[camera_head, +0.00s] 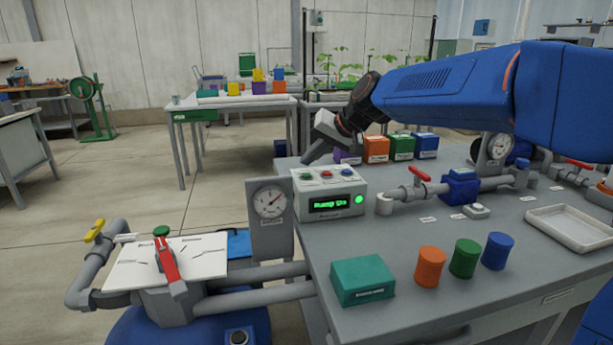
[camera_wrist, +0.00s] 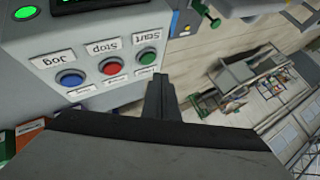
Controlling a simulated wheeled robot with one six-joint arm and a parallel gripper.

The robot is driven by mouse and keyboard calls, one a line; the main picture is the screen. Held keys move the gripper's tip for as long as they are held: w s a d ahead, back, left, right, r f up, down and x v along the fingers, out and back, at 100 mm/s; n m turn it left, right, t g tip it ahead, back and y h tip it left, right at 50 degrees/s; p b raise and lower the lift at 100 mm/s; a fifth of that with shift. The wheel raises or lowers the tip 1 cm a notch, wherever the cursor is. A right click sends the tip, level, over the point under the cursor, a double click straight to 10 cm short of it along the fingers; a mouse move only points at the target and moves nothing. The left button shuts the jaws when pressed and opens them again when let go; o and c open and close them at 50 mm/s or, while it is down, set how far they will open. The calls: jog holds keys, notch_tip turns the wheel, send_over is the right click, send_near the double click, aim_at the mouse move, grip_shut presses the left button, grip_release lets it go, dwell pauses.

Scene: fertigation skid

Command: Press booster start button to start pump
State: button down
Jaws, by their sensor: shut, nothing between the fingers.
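The control box (camera_head: 330,205) stands at the near left corner of the bench's far side, with a lit green display (camera_head: 329,205) whose text seems to begin with "Pump". The green Start button (camera_wrist: 147,56), red Stop button (camera_wrist: 111,66) and blue Jog button (camera_wrist: 70,78) sit in a row on its top, with labels upside down in the wrist view. My gripper (camera_wrist: 160,78) is shut and empty, its tips just below the Start button in that picture. In the head view my gripper (camera_head: 307,159) is above and behind the box. I see no contact with the button.
A pressure gauge (camera_head: 269,202) stands left of the box. A pipe with a red-handled valve (camera_head: 419,174) lies to its right. Coloured boxes (camera_head: 376,149) stand behind. A teal box (camera_head: 362,280) and coloured cylinders (camera_head: 464,258) stand in front.

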aim_at(310, 176)
jog(key=shift+r, duration=1.95)
